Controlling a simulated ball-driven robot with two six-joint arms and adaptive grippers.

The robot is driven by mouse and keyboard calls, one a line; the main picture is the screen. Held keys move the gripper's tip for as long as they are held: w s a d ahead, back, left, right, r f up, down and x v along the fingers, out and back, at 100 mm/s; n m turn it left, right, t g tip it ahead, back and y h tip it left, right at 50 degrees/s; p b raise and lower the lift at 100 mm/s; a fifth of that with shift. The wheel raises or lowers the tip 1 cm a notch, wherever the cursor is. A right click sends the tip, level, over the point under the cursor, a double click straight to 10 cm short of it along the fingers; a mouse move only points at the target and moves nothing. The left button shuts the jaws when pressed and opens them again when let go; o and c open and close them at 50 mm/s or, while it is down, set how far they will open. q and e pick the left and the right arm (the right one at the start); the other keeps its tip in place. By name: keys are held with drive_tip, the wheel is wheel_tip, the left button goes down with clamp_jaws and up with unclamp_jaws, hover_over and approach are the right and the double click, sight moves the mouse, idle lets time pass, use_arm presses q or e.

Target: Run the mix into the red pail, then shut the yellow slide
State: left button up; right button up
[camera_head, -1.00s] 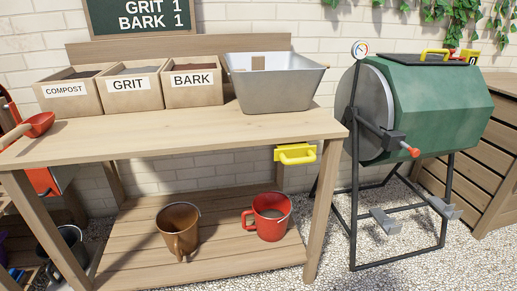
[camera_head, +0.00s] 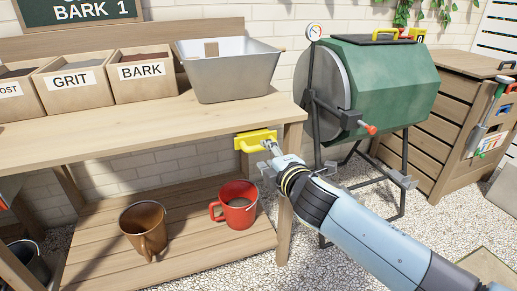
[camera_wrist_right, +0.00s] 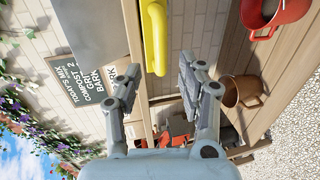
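The yellow slide (camera_head: 245,146) has a looped handle below the bench's front edge, under the metal tub (camera_head: 228,78). The slide also shows in the right wrist view (camera_wrist_right: 154,36). My right gripper (camera_head: 268,149) is at the right end of the slide's handle. In the wrist view its fingers (camera_wrist_right: 162,75) are spread with the handle ahead of the gap; contact is unclear. The red pail (camera_head: 236,214) stands upright on the lower shelf, below the slide. Greyish-brown material shows inside the pail in the wrist view (camera_wrist_right: 262,12). My left gripper is out of view.
A brown pail (camera_head: 140,222) stands left of the red one on the shelf (camera_head: 185,258). Labelled GRIT (camera_head: 72,80) and BARK (camera_head: 142,71) boxes sit on the bench. A green drum (camera_head: 385,80) on a metal frame stands to the right, beside the bench leg (camera_head: 284,228).

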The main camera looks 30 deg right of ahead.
sight(260, 149)
drive_tip(key=b+x, duration=0.1)
drive_tip(key=x, duration=0.5)
drive_tip(key=shift+w+f, duration=0.15)
drive_tip(key=shift+w, duration=0.15)
drive_tip(key=shift+c, duration=0.5)
clamp_jaws()
